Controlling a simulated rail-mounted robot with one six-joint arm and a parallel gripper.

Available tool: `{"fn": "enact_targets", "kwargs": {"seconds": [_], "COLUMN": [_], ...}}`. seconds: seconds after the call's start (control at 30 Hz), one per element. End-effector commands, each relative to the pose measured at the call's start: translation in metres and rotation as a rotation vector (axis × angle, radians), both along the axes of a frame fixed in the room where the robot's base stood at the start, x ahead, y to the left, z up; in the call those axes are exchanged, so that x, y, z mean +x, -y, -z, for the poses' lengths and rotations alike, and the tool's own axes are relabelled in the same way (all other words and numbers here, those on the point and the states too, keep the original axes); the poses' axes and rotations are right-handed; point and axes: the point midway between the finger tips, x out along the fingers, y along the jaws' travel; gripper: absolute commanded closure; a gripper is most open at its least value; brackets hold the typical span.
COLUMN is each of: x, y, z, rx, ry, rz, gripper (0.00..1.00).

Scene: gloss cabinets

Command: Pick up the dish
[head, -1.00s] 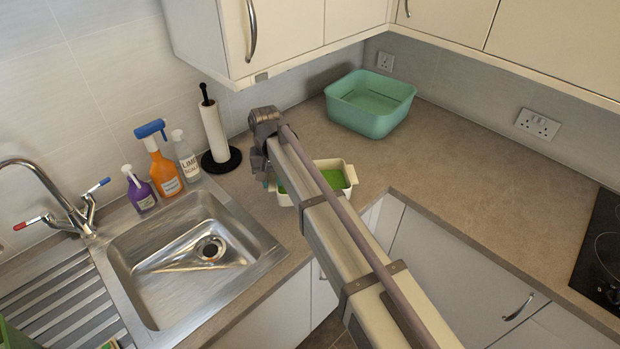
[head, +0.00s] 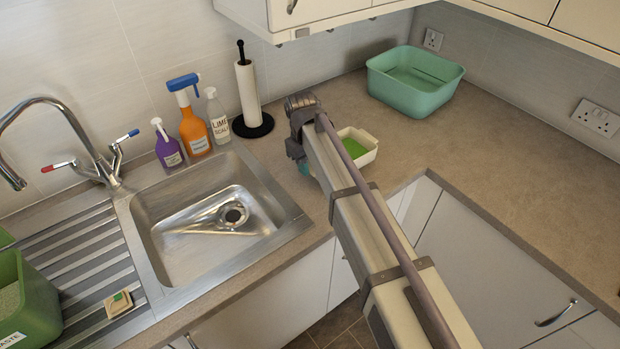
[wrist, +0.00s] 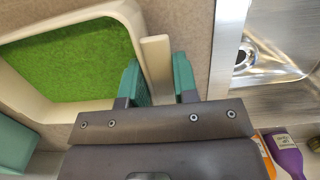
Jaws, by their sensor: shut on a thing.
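The dish (head: 368,158) is cream and rectangular, with a green inside. In the head view it is on or just above the counter right of the sink, partly hidden behind my arm. In the wrist view its pale rim (wrist: 131,22) and green inside fill the upper left. My gripper (wrist: 158,76) has its two teal fingers on either side of the dish's pale handle, shut on it. In the head view only a bit of a teal finger shows below the wrist. I cannot tell whether the dish is clear of the counter.
A teal tub (head: 415,82) stands in the back corner. A paper towel roll (head: 247,92), a white spray bottle (head: 218,118), an orange bottle (head: 194,130) and a purple bottle (head: 169,150) stand behind the sink (head: 205,222). Wall cabinets hang above. The counter on the right is clear.

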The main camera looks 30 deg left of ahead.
Motion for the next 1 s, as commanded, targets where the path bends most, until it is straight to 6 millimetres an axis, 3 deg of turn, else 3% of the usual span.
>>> {"fn": "enact_targets", "kwargs": {"seconds": [0.1,0.17,0.53,0.57,0.6,0.8,1.0], "x": [0.000,0.000,0.000,0.000,0.000,0.000,0.000], "y": [0.000,0.000,0.000,0.000,0.000,0.000,0.000], "z": [0.030,0.037,0.037,0.036,0.035,0.035,0.035], "rx": [-0.001,-0.001,0.000,0.000,0.000,0.000,0.000], "ry": [0.001,0.001,0.000,0.000,0.000,0.000,0.000], "rz": [0.001,0.001,0.001,0.001,0.001,0.001,0.001], "gripper": [1.00,1.00,1.00,0.71,0.67,0.48,0.47]}}
